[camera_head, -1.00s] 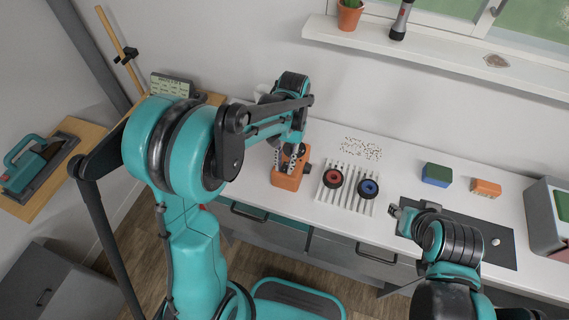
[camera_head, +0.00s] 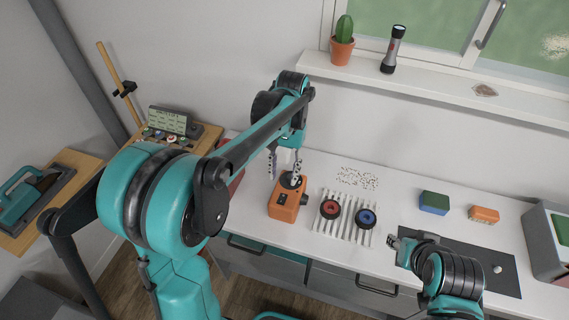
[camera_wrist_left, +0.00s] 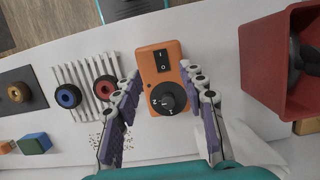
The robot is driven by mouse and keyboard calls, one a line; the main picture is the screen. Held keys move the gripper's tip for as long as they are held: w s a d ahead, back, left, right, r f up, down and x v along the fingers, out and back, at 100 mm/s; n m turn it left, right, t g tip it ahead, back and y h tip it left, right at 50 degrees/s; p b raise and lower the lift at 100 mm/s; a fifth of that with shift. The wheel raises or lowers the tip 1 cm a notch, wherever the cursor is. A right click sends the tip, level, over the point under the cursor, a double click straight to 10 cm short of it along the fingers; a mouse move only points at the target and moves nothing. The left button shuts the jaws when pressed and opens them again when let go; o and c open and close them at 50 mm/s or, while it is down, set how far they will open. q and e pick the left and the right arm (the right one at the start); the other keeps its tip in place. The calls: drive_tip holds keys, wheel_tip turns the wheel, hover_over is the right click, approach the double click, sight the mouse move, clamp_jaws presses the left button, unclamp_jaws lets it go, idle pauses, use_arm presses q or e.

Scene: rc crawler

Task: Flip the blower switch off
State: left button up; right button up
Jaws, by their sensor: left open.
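The blower is an orange box (camera_head: 283,210) on the white worktop, with a round black part on top. In the left wrist view the orange box (camera_wrist_left: 149,71) shows a black rocker switch (camera_wrist_left: 162,60) marked I and O above a round black dial (camera_wrist_left: 168,98). I cannot tell which side of the rocker is pressed. My left gripper (camera_head: 284,175) is open and empty above the box; in its wrist view the fingers stand on either side of the dial. My right gripper (camera_head: 397,242) is low over the dark mat, and its jaw opening is unclear.
A slatted white rack with a red-rimmed wheel (camera_head: 330,208) and a blue-rimmed wheel (camera_head: 366,217) stands right of the box. A red bin (camera_wrist_left: 263,60) stands close on the other side. Blue-green (camera_head: 434,203) and orange (camera_head: 484,215) blocks lie farther right.

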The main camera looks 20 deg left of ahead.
use_arm(q)
drive_tip(key=shift+v, duration=1.75)
drive_tip(key=s+a+f+t+b, duration=0.1)
drive_tip(key=s+f+t, duration=0.1)
drive_tip(key=s+t, duration=0.3)
drive_tip(key=s+a+f+t+b, duration=0.2)
drive_tip(key=s+t, duration=0.3)
drive_tip(key=s, duration=0.3)
drive_tip(key=shift+s+f, duration=0.4)
drive_tip(key=shift+f, duration=0.25)
drive_tip(key=shift+o, duration=0.3)
